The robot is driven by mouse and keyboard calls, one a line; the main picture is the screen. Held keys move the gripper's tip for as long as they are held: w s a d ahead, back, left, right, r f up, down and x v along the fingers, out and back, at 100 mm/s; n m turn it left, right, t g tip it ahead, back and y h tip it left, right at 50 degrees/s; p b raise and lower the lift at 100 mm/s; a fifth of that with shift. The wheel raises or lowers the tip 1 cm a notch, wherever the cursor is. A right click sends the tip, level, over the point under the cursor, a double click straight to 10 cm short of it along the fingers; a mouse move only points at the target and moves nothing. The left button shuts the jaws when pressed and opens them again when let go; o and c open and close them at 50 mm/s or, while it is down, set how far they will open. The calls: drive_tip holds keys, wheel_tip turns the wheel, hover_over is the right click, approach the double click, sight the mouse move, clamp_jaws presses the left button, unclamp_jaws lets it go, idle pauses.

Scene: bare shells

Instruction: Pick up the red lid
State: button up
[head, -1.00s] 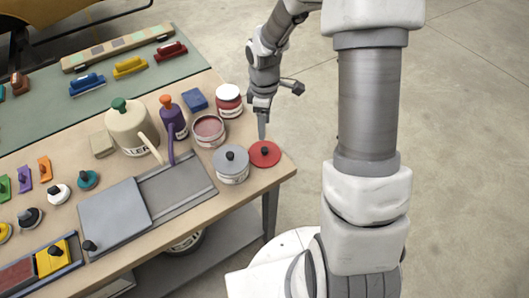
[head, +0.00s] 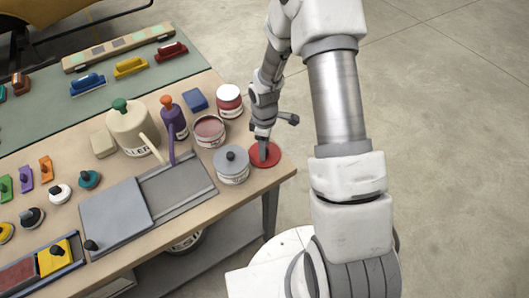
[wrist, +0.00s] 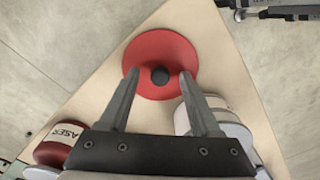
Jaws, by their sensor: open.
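The red lid (head: 268,158) is a flat red disc lying on the table near its right corner. In the wrist view the red lid (wrist: 160,48) shows a dark round knob (wrist: 160,76) at its middle. My gripper (head: 263,155) points down over the lid and hides its knob in the head view. In the wrist view my gripper (wrist: 161,85) is open and empty, with one finger on each side of the knob. I cannot tell how high the fingertips are above the lid.
A can with a grey lid (head: 231,165) stands close to the left of the red lid. An open can (head: 209,130) and a red-and-white can (head: 229,101) stand behind it. The table edge is close on the right. A grey tray (head: 178,186) lies further left.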

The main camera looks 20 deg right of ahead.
clamp_jaws()
idle(0.3)
drive_tip(key=shift+r, duration=0.1)
